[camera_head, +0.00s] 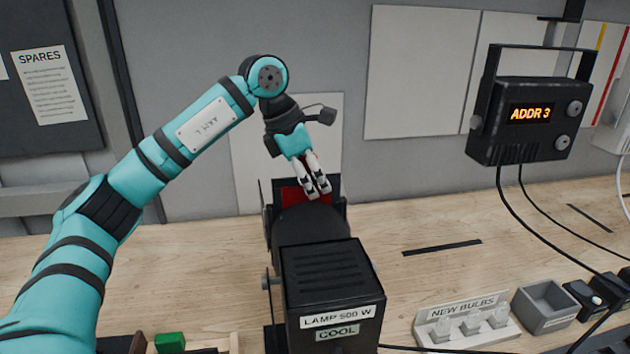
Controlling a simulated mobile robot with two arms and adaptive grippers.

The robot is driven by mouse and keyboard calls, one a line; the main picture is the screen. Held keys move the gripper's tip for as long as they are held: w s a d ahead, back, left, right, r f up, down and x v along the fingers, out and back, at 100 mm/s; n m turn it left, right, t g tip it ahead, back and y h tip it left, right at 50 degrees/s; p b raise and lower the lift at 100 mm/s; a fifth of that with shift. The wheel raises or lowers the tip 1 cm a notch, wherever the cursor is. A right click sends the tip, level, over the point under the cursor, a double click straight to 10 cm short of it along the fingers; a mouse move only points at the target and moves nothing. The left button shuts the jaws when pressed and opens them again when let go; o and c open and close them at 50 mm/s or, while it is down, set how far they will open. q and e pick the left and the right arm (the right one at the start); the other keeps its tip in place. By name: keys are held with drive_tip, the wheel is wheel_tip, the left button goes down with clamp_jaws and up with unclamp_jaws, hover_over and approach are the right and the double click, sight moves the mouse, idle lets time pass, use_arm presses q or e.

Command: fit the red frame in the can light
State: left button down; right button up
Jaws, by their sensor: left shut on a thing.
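The can light (330,275) is a black lamp housing labelled "LAMP 500 W" and "COOL". It stands on the bench with its front end facing the wall. A patch of the red frame (290,195) shows at that far end, between the black edges of the holder. My left gripper (319,191) reaches down there and is shut on the red frame at its upper right. The can hides the frame's lower part, so I cannot tell how deep it sits in the holder. My right gripper is not in view.
A green piece (170,342) sits in a rack at the bottom left. A tray of new bulbs (466,325) and a grey bin (545,305) stand at the right.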

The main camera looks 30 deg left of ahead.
use_arm(q)
drive_tip(key=shift+f, duration=0.15)
drive_tip(key=c, duration=1.9)
unclamp_jaws()
drive_tip(key=shift+c, duration=0.2)
drive_tip(key=o, duration=0.5)
drive_tip(key=shift+o, duration=0.2)
drive_tip(key=v, duration=1.2)
